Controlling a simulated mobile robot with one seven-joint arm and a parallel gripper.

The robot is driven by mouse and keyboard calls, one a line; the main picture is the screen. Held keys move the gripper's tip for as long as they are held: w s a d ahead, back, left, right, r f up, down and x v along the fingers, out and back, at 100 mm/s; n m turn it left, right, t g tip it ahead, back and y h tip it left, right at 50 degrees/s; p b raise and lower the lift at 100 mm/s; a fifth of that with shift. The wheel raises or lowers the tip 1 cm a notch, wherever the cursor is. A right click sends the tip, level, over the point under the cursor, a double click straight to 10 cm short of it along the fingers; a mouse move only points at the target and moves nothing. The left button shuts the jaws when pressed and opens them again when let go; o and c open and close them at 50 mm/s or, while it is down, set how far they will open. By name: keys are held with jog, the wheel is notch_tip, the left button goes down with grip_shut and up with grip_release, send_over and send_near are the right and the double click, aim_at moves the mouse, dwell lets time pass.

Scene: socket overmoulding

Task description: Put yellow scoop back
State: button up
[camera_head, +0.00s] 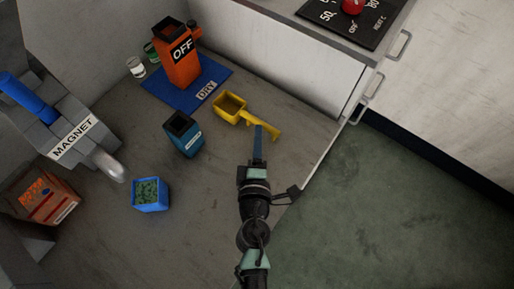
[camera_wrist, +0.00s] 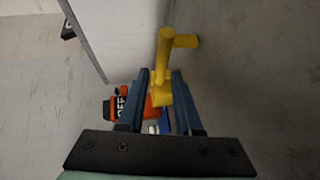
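The yellow scoop (camera_head: 230,107) is on the grey worktop, its handle (camera_head: 262,124) pointing toward my arm. My gripper (camera_head: 257,127) is at the handle in the head view. In the wrist view, the yellow scoop (camera_wrist: 164,62) shows between the two blue fingers of my gripper (camera_wrist: 160,73). I cannot tell whether the fingers touch the handle or whether the scoop is lifted. The blue mat marked DRY (camera_head: 218,78) lies just behind the scoop. The scoop's bowl is mostly hidden in the wrist view.
An orange container marked OFF (camera_head: 178,62) stands on the mat. A dark blue container (camera_head: 186,138) and a blue box of green pieces (camera_head: 149,196) stand left of the scoop. The magnet unit (camera_head: 60,120) is farther left. The worktop's right edge is close to my gripper.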

jog(key=shift+s+r, duration=0.2)
jog(key=shift+s, duration=0.7)
jog(key=shift+s+r, duration=0.15)
jog(key=shift+s, duration=0.7)
jog(key=w+d+r+m+t+h, duration=0.1)
jog(key=w+r+m+t, duration=0.2)
jog(key=r, duration=0.7)
jog(key=w+d+r+m+h, duration=0.1)
jog(key=w+r+m+h, duration=0.2)
jog(key=r, duration=0.7)
jog(key=w+d+r+m+t, duration=0.15)
jog(key=w+r+m, duration=0.3)
jog(key=r, duration=0.65)
jog(key=s+a+r+m+t+y, duration=0.1)
jog(key=s+r, duration=0.3)
jog(key=r, duration=0.6)
jog(key=s+a+r+m+t+y, duration=0.1)
jog(key=s+r+m+t+y, duration=0.1)
jog(key=r, duration=0.8)
jog(key=s+a+r+m+t+y, duration=0.1)
jog(key=s+r+m+t, duration=0.2)
jog(key=s+r, duration=0.4)
notch_tip(320, 180, up, 3)
jog(key=shift+a+r+t+y, duration=0.15)
jog(key=shift+a+t+y, duration=0.15)
jog(key=shift+t, duration=0.25)
notch_tip(320, 180, up, 6)
jog(key=p, duration=0.5)
jog(key=shift+a+p, duration=0.15)
jog(key=shift+p, duration=0.15)
